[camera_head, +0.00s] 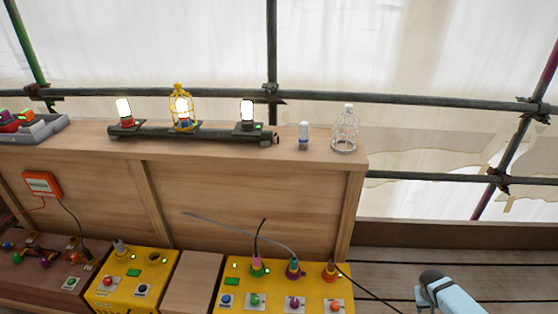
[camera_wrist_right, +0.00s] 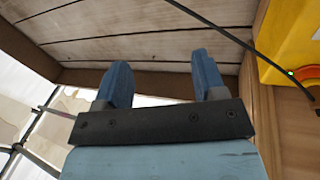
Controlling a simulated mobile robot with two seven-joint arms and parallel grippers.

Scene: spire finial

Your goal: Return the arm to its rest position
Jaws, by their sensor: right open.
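My right gripper (camera_head: 432,281) shows at the lower right of the head view, beside the wooden bench and apart from it. In the right wrist view its two blue fingers (camera_wrist_right: 160,78) stand apart with nothing between them, over a background of wooden planks. My left gripper is in neither view.
The wooden bench (camera_head: 240,152) bears a dark bar (camera_head: 212,134) with lit lamps, one under a yellow cage (camera_head: 182,105), plus a white-and-blue cylinder (camera_head: 304,137) and a clear wire cage (camera_head: 345,130). Yellow control boxes (camera_head: 243,294) with cables stand below. A black cable (camera_wrist_right: 215,25) runs near the right gripper.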

